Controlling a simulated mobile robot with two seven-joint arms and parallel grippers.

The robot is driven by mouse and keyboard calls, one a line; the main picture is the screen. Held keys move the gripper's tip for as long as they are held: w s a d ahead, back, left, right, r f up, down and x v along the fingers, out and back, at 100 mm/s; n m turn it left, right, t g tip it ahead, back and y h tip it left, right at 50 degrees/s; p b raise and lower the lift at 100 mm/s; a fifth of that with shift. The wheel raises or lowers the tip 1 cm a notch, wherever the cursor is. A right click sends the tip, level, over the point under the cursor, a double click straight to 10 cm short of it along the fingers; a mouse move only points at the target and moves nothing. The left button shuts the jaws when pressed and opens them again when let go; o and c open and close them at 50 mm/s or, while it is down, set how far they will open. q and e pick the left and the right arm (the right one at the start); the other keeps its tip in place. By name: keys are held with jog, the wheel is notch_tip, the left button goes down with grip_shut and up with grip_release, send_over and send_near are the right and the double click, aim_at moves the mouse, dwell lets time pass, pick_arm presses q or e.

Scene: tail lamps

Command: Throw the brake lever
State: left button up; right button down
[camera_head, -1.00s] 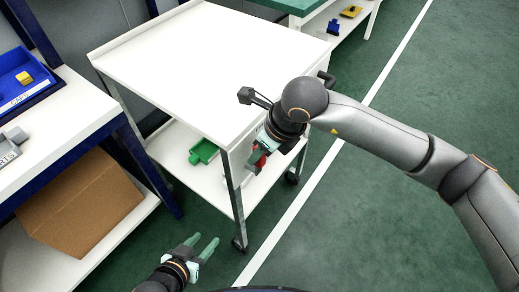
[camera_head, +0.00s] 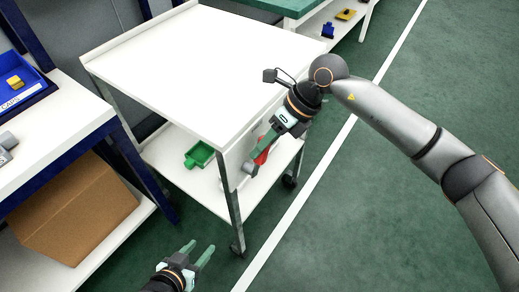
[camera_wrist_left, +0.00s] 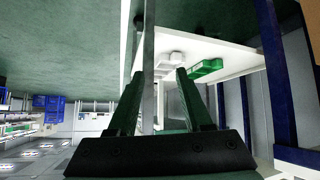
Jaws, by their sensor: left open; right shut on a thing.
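The white cart (camera_head: 190,60) stands in the middle of the head view. The brake lever, a red part (camera_head: 263,157) with a grey end (camera_head: 250,168), is at the cart's right side below the top. My right gripper (camera_head: 259,154) comes in from the upper right with green fingers and is shut on the lever; the fingers partly hide it. My left gripper (camera_head: 196,252) is open and empty, low in front of the cart and apart from it. Its two green fingers (camera_wrist_left: 160,98) are spread in the left wrist view, with a cart leg beyond them.
A green bin (camera_head: 199,155) sits on the cart's lower shelf. At left, a workbench (camera_head: 55,125) holds a blue bin (camera_head: 18,85), with a cardboard box (camera_head: 75,210) below. A green-topped table (camera_head: 290,6) stands behind. The floor at right is clear.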

pick_arm(q)
jog(key=w+r+t+b, duration=0.1)
jog(key=w+r+t, duration=0.2)
jog(key=w+r, duration=0.2)
notch_tip(320, 180, up, 2)
jog(key=shift+r+m+t, duration=0.1)
jog(key=shift+m+t, duration=0.2)
pick_arm(e)
jog(key=shift+w+d+f+g+y, duration=0.35)
jog(key=shift+w+d+g+y, duration=0.1)
jog(key=shift+w+g+y, duration=0.35)
pick_arm(q)
jog(key=shift+a, duration=0.1)
pick_arm(e)
jog(key=shift+s, duration=0.1)
jog(key=c, duration=0.6)
grip_release()
jog(key=shift+f, duration=0.1)
pick_arm(q)
jog(key=s+f+g+p, duration=0.1)
jog(key=s+f+g, duration=0.2)
jog(key=s+f, duration=0.2)
jog(key=shift+f, duration=0.9)
pick_arm(e)
jog(key=v, duration=1.2)
jog(key=shift+d+r, duration=0.2)
